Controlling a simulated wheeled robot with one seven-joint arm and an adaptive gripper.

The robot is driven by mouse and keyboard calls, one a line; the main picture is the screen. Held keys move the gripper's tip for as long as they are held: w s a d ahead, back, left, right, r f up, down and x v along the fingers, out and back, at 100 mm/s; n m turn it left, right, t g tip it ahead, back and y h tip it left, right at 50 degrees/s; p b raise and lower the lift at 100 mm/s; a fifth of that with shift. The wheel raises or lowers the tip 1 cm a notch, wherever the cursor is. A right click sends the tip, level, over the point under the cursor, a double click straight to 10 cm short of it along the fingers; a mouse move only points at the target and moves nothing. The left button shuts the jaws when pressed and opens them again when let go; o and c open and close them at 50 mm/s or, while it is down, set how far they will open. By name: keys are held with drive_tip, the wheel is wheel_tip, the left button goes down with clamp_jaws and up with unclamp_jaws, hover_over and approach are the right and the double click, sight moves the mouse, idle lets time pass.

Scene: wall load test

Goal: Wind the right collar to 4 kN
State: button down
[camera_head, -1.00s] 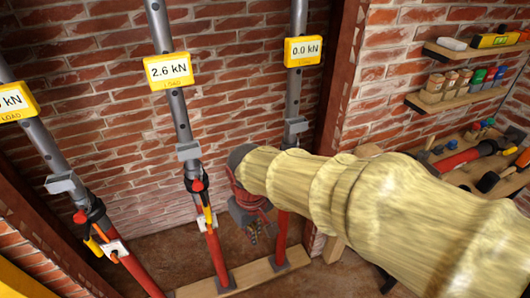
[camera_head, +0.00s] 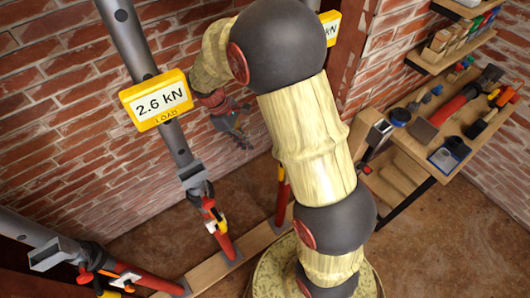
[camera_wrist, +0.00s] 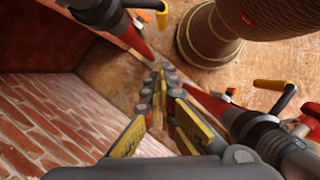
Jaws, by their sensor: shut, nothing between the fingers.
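Three steel props with yellow load displays stand along the brick wall. My gripper (camera_head: 240,140) is shut and empty, between the middle and right props. In the wrist view its fingertips (camera_wrist: 162,72) point down between two collars (camera_wrist: 105,12) (camera_wrist: 265,130), touching neither; I cannot tell which is the right one.
The left prop's collar (camera_head: 95,260) is at lower left. A wooden sole plate (camera_head: 258,243) runs under the props. A tool bench (camera_head: 425,150) and shelves (camera_head: 450,50) stand at right. Brown floor (camera_head: 440,240) is open below the bench.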

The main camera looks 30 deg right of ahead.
drive_tip(key=s+d+f+b, duration=0.1)
drive_tip(key=s+d+f, duration=0.4)
drive_tip(key=f, duration=0.4)
drive_tip(key=shift+s+d+n, duration=0.35)
drive_tip(key=shift+s+n, duration=0.05)
drive_tip(key=shift+s, duration=0.1)
drive_tip(key=shift+s, duration=0.1)
drive_tip(key=shift+s+d+f+n, duration=0.1)
drive_tip(key=shift+s+n, duration=0.25)
drive_tip(key=shift+n, duration=0.15)
